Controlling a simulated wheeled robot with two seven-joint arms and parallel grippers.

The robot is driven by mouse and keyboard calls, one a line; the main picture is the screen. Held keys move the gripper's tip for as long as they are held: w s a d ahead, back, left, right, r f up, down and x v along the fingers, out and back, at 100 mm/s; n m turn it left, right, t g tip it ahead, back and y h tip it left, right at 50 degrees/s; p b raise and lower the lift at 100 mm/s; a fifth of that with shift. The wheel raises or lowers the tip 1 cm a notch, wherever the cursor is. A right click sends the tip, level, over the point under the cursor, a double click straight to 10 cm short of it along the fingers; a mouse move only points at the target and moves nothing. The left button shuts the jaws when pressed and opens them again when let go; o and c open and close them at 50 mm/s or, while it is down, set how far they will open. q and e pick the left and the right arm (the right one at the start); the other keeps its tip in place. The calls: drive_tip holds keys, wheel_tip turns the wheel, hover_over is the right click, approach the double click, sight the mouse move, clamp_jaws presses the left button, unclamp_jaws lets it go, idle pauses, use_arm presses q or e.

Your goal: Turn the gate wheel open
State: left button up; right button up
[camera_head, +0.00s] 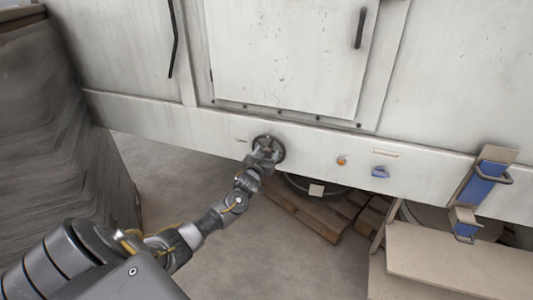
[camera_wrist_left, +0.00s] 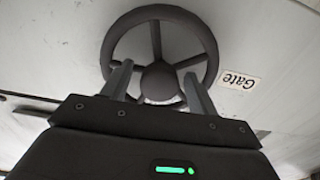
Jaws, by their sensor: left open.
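The gate wheel (camera_head: 277,142) is a small dark handwheel on the lower white panel of the machine. In the left wrist view the wheel (camera_wrist_left: 159,22) shows its round rim, spokes and hub, with a "Gate" label (camera_wrist_left: 238,80) beside it. My left gripper (camera_head: 265,155) is at the wheel in the head view. In the left wrist view its two fingers (camera_wrist_left: 157,80) are apart, one on each side of the hub, overlapping the lower part of the wheel. I cannot tell whether they touch it. My right gripper is not in view.
An orange button (camera_head: 341,161) and a blue part (camera_head: 380,172) sit on the panel to the right. A blue clamp-like fixture (camera_head: 480,190) is at far right above a beige surface (camera_head: 450,262). A wooden pallet (camera_head: 325,222) lies below. A grey stack (camera_head: 55,120) stands left.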

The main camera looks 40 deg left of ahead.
use_arm(q)
drive_tip(key=shift+w, duration=0.1)
clamp_jaws()
idle(0.4)
